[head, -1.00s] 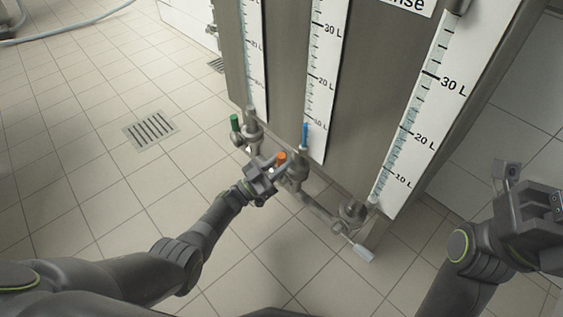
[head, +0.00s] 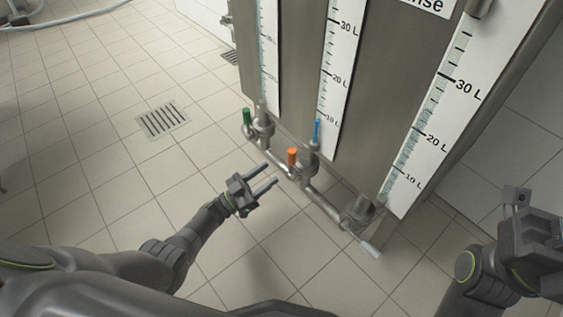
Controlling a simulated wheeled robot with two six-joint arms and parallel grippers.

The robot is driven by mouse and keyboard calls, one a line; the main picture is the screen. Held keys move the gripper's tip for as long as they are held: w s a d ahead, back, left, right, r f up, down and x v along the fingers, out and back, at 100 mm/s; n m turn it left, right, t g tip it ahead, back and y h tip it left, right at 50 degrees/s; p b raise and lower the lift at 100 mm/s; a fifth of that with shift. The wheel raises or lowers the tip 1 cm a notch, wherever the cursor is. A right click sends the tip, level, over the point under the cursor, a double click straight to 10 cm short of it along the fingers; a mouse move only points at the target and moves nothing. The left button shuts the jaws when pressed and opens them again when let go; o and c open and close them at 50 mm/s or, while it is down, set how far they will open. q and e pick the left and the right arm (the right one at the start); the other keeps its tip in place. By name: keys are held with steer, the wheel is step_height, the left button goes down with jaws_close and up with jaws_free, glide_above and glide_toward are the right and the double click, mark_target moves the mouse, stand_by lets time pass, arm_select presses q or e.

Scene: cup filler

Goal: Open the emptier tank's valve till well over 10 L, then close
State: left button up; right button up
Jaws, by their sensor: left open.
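My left gripper (head: 271,173) is open and empty, with its fingers pointing right, just left of the orange valve handle (head: 292,157) and apart from it. The green handle (head: 246,116), the orange handle and the blue handle (head: 317,132) stand up from the pipework. A pale handle (head: 370,249) at the near pipe end slants down to the right. The left gauge (head: 268,60), middle gauge (head: 338,80) and right gauge (head: 440,110) carry litre marks; their exact levels are hard to read. My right gripper (head: 535,235) is at the right edge; its jaw opening is unclear.
The pipe (head: 322,205) runs low along the front of the steel cabinet (head: 385,60). A floor drain (head: 162,120) lies in the tiles at left. The tiled floor left of the pipe is clear. A pale hose (head: 70,18) lies at the far left.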

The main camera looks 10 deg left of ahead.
arm_select(q)
steer(key=v, duration=0.8)
stand_by(7.2)
